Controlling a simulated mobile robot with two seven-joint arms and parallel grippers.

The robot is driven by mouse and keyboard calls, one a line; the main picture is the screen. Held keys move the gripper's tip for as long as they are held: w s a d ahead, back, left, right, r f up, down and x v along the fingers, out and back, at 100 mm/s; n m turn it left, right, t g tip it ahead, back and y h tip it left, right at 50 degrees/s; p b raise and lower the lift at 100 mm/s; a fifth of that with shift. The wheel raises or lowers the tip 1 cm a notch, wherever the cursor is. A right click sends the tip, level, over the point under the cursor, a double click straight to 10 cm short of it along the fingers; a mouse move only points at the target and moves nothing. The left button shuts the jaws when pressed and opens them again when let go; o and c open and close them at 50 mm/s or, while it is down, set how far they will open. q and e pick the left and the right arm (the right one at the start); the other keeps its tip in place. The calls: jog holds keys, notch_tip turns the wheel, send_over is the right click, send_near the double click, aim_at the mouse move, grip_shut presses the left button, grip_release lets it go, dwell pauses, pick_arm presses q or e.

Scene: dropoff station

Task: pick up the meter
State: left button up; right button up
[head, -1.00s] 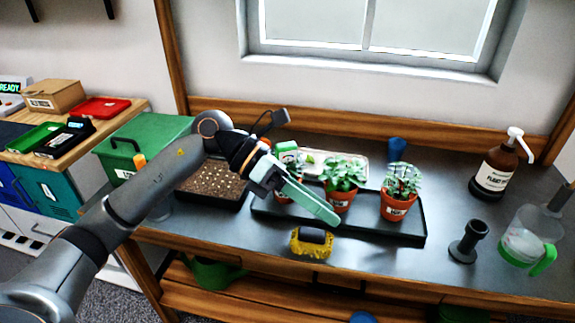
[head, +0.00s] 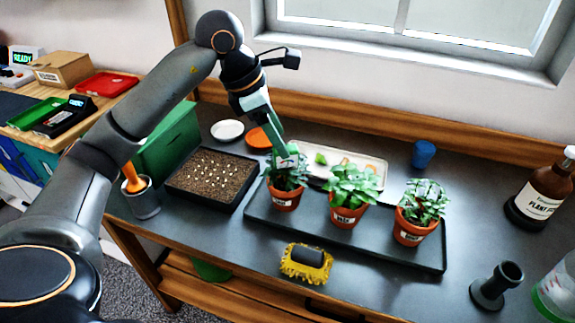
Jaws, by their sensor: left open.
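The meter (head: 290,160), a small green and white head, stands among the leaves of the leftmost potted plant (head: 284,196). Its lower part is hidden by leaves. My left gripper (head: 279,146) points down over this pot, its pale green fingers at the meter's head. The jaws are open; I cannot tell whether they touch the meter. My right gripper is not in view.
The pot shares a black tray (head: 346,248) with two other potted plants, (head: 350,190) and (head: 420,208). A seed tray (head: 212,180) lies left, a yellow scrubber (head: 306,264) in front, a white tray (head: 348,160) behind.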

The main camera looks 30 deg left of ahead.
aim_at(292, 158)
pick_arm(q)
jog(key=x, duration=0.7)
jog(key=shift+w+f+p, duration=0.2)
jog(key=shift+f+p, duration=0.1)
jog(key=shift+c, duration=0.3)
grip_shut()
